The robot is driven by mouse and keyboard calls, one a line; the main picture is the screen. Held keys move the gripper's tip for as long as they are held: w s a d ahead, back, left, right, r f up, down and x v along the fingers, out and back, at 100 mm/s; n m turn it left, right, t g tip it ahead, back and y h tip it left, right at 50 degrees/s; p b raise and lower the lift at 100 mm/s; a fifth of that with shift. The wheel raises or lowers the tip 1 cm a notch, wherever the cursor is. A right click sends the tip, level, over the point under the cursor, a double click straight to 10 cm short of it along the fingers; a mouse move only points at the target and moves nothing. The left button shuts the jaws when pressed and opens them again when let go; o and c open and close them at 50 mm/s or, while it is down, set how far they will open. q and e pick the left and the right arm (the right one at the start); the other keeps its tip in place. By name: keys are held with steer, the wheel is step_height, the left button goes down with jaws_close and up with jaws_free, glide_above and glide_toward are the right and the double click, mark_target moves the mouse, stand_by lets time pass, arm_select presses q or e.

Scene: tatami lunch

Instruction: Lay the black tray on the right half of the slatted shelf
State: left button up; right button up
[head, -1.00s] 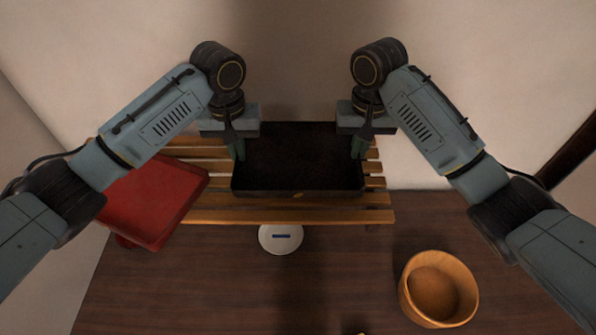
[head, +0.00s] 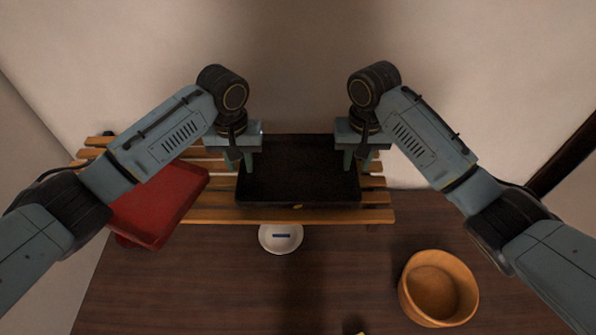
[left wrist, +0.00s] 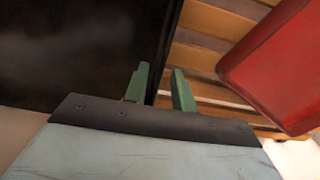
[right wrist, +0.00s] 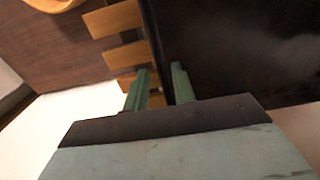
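The black tray (head: 298,190) lies level over the right half of the slatted shelf (head: 215,215) and appears to rest on its slats. My left gripper (head: 240,162) is at the tray's left rim. In the left wrist view its fingers (left wrist: 160,88) stand apart, one over the tray (left wrist: 70,50) and one outside its rim. My right gripper (head: 359,160) is at the right rim. In the right wrist view its fingers (right wrist: 157,85) also stand apart, on either side of the rim of the tray (right wrist: 240,50). The tray's underside is hidden.
A red box (head: 160,200) sits on the shelf's left part, also seen in the left wrist view (left wrist: 275,65). A white dish (head: 281,245) with a small blue piece is just in front of the shelf. A round wooden bowl (head: 438,300) stands at front right on the brown table (head: 200,290).

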stand_by(0.4)
steer(key=shift+r, duration=0.25)
arm_select(q)
step_height(320, 180, up, 12)
arm_select(e)
step_height(320, 180, up, 12)
steer(key=shift+f, duration=0.2)
stand_by(0.8)
